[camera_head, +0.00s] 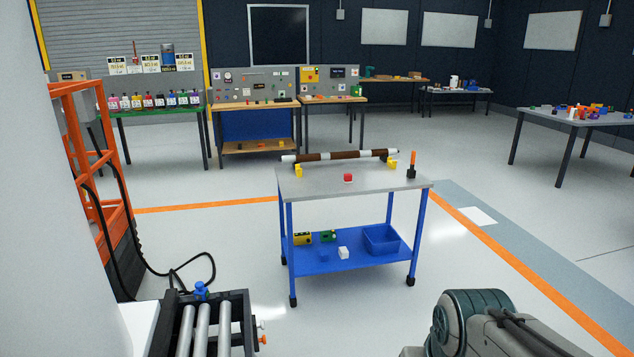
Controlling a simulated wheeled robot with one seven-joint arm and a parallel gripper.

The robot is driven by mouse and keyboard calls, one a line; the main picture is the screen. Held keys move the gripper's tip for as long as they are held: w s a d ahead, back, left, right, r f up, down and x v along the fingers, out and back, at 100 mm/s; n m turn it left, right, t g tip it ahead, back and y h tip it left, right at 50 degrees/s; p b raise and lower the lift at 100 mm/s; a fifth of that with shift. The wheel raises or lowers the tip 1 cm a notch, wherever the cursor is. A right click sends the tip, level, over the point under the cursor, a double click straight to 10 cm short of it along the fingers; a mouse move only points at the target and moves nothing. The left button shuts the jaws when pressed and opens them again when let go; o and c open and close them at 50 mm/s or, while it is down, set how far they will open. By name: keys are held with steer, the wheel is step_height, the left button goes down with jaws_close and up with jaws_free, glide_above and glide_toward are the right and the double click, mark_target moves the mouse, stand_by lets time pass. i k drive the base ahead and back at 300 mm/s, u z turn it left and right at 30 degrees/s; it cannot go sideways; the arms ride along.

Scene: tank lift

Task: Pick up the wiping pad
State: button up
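No thing in the camera_head view is clearly marked as the wiping pad. I cannot tell which of these, if any, is the pad. Part of my arm shows at the bottom right, apart from the cart. My gripper is not in view.
A brown-and-white rod (340,155) lies on yellow supports at the cart's back, beside an orange-handled tool (412,165). A blue bin (381,239) stands on the lower shelf. An orange frame (85,170) with black hoses is left. Floor around the cart is mostly clear.

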mark_target(347, 177)
steer(key=u, duration=0.15)
steer(key=i, duration=3.8)
steer(key=z, duration=0.75)
